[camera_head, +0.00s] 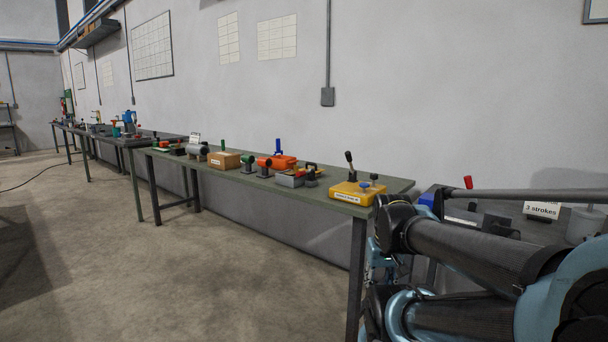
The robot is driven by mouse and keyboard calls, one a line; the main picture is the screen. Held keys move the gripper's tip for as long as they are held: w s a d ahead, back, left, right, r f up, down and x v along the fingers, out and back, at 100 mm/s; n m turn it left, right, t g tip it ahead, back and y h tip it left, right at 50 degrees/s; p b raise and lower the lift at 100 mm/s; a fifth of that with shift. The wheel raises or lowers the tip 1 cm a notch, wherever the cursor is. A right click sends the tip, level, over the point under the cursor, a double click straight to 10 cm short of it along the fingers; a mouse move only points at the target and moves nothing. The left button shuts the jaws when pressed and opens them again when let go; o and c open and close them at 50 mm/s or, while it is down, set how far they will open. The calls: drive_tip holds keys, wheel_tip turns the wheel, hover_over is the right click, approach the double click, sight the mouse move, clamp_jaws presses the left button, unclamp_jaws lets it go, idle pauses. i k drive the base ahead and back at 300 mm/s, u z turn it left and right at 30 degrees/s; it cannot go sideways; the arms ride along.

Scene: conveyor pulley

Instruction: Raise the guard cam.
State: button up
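I cannot pick out a guard cam or a conveyor pulley with certainty in the head view. My arm fills the lower right of the view, and its dark and pale-blue links hide much of what stands behind them. My gripper does not show.
A long green-topped bench (398,184) runs along the wall, bearing a yellow box (345,194) with a black lever, an orange case (285,162) and a cardboard box (224,161). Behind my arm are a red-tipped handle (468,182) and a "3 strokes" sign (541,210).

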sight(302, 173)
drive_tip(key=z, duration=0.05)
drive_tip(key=i, duration=1)
drive_tip(key=u, duration=0.05)
